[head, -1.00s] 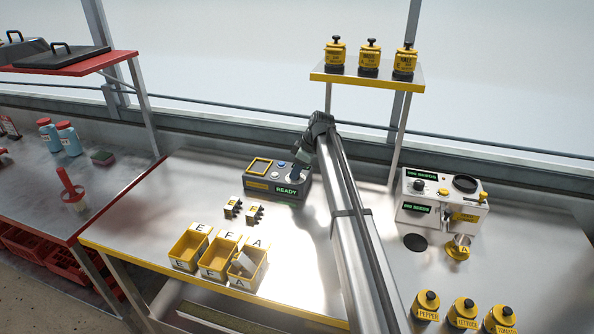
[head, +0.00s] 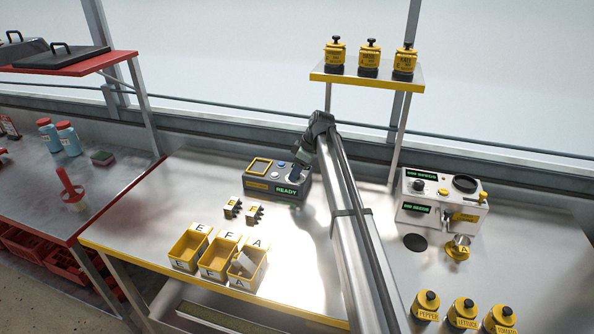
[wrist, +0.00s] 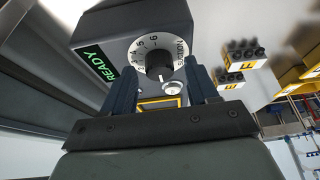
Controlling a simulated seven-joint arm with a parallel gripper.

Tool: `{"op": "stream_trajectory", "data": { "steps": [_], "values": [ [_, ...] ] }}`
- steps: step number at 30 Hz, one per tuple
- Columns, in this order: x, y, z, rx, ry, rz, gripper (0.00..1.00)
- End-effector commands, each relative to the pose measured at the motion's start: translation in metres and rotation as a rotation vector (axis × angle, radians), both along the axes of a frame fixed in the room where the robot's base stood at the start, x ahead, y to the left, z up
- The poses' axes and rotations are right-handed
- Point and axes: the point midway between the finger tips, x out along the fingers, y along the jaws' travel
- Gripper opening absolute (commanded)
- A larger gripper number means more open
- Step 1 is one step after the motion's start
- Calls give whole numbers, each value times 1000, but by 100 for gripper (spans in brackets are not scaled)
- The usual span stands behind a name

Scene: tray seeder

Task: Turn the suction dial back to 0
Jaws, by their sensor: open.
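The suction dial (wrist: 158,64) is a black knob in a pale numbered ring on a grey control box (head: 262,184). The ring shows several numbers and the word SUCTION. I cannot tell for sure which number the knob points to. A green READY display (wrist: 101,65) is beside the dial, and it also shows in the head view (head: 287,190). My gripper (wrist: 160,68) is open, its dark blue fingers on either side of the dial. Contact with the knob cannot be made out. In the head view my gripper (head: 298,170) is over the box's right end and hides the dial.
Two small black-and-yellow blocks (head: 243,210) sit in front of the box. Yellow bins (head: 218,258) marked E, F and A stand at the table's front edge. A white machine (head: 442,203) stands to the right, with yellow jars (head: 462,313) in front.

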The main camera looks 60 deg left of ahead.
Motion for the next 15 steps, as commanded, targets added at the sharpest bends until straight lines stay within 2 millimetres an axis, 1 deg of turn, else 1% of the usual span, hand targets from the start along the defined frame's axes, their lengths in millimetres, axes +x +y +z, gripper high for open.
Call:
{"op": "stream_trajectory", "data": {
  "steps": [5,15],
  "values": [
    [6,-5,18,1,-1,0,59],
    [22,-21,75,1,-1,0,59]
  ]
}}
